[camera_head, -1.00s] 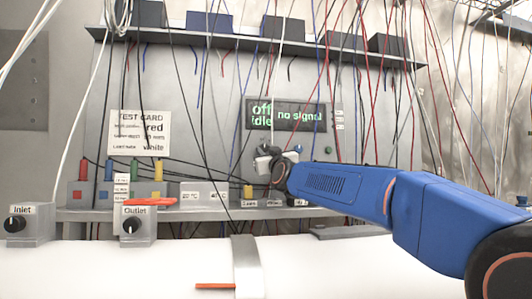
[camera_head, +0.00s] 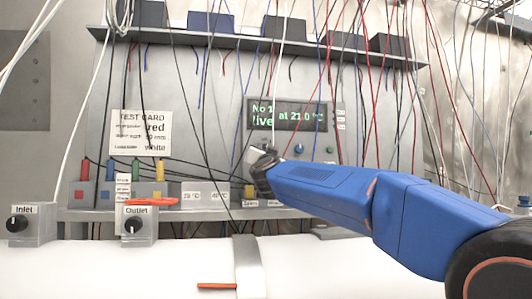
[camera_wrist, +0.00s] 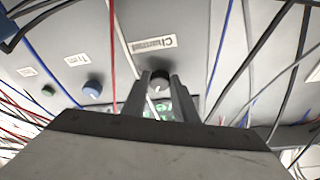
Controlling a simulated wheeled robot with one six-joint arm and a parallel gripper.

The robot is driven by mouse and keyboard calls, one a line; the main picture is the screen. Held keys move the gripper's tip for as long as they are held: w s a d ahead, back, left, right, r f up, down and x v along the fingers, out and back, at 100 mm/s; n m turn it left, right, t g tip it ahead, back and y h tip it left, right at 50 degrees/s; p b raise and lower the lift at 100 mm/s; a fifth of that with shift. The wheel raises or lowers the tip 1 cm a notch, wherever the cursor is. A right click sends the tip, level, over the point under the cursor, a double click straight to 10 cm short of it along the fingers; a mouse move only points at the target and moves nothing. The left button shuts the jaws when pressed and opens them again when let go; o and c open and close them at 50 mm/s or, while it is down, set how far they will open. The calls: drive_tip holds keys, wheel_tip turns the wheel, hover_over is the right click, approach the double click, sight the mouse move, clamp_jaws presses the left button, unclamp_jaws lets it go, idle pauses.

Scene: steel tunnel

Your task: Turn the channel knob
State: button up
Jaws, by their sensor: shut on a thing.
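The channel knob (camera_wrist: 158,84) is a small dark round knob with a white pointer mark, beneath a "Channel" label (camera_wrist: 152,44) on the grey panel in the wrist view. My gripper (camera_wrist: 160,82) has a finger on each side of it and is shut on it. In the head view my gripper (camera_head: 258,156) is at the panel below the display and hides the knob. The display (camera_head: 288,115) is lit with green text that reads "No 1" and "live at 21.0 °C".
A blue knob (camera_head: 299,148) and a green button (camera_head: 328,150) sit right of my gripper. Many wires hang before the panel. A test card (camera_head: 140,133), colored plugs (camera_head: 135,169) and the Inlet (camera_head: 19,224) and Outlet (camera_head: 135,226) dials are at the left.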

drive_tip(key=shift+m+h, duration=0.5)
drive_tip(key=shift+m, duration=0.6)
drive_tip(key=o, duration=1.1)
drive_tip(key=shift+c, duration=0.2)
drive_tip(key=shift+s, duration=0.1)
drive_tip(key=v, duration=1.7)
drive_tip(key=shift+s, duration=0.15)
